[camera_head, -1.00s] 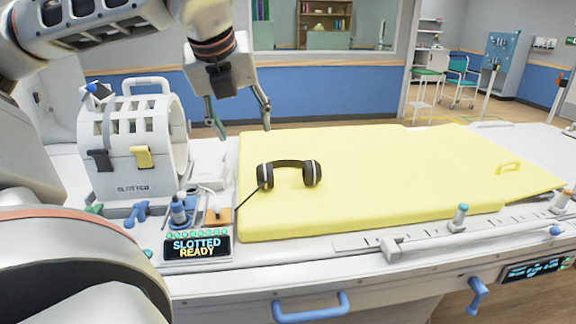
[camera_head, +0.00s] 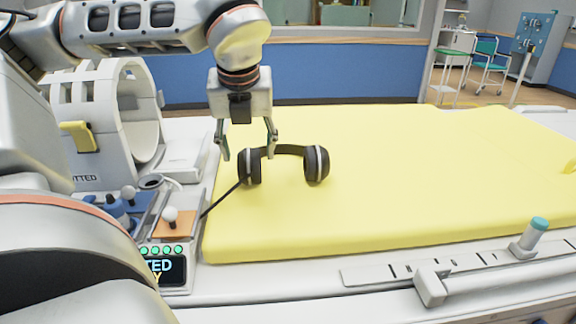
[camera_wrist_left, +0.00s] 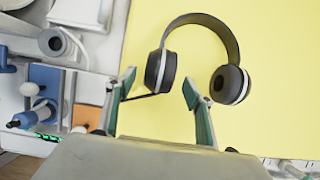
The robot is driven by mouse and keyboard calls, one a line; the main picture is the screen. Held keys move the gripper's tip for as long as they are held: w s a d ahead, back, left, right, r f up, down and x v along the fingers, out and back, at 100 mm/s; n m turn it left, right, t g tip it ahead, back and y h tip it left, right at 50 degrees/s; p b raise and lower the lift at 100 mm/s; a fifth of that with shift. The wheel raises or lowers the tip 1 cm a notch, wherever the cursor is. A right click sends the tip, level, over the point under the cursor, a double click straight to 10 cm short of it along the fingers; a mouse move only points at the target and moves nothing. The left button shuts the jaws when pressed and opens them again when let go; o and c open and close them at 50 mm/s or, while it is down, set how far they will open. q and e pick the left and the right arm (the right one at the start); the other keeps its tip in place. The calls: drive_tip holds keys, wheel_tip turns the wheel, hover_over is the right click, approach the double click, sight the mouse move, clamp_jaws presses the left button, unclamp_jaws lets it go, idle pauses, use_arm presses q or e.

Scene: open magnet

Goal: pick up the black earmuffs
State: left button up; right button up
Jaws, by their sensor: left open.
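The black earmuffs (camera_head: 284,150) look like headphones with two dark cups, pale rings and a black band. They lie on the yellow pad (camera_head: 420,190) near its left end, with a dark cable running from the left cup toward the lower left. My left gripper (camera_head: 247,150) is open, fingers pointing down, over the left cup. In the left wrist view the earmuffs (camera_wrist_left: 228,38) lie ahead of the open fingers, the left cup between and beyond the fingertips. Nothing is held. I cannot tell the exact height of the fingertips above the pad. My right gripper is not in view.
A white slotted ring-shaped device (camera_head: 125,110) stands left of the pad. A small console with a lit display (camera_head: 165,270) and knobs sits at the front left. A white rail with a teal-topped post (camera_head: 535,232) runs along the front edge. The pad right of the earmuffs is clear.

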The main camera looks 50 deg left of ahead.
use_arm(q)
drive_tip(key=x, duration=0.6)
drive_tip(key=shift+w+a+f+b, duration=0.15)
drive_tip(key=shift+a+f+b, duration=0.05)
drive_tip(key=shift+b, duration=0.1)
drive_tip(key=c, duration=1.4)
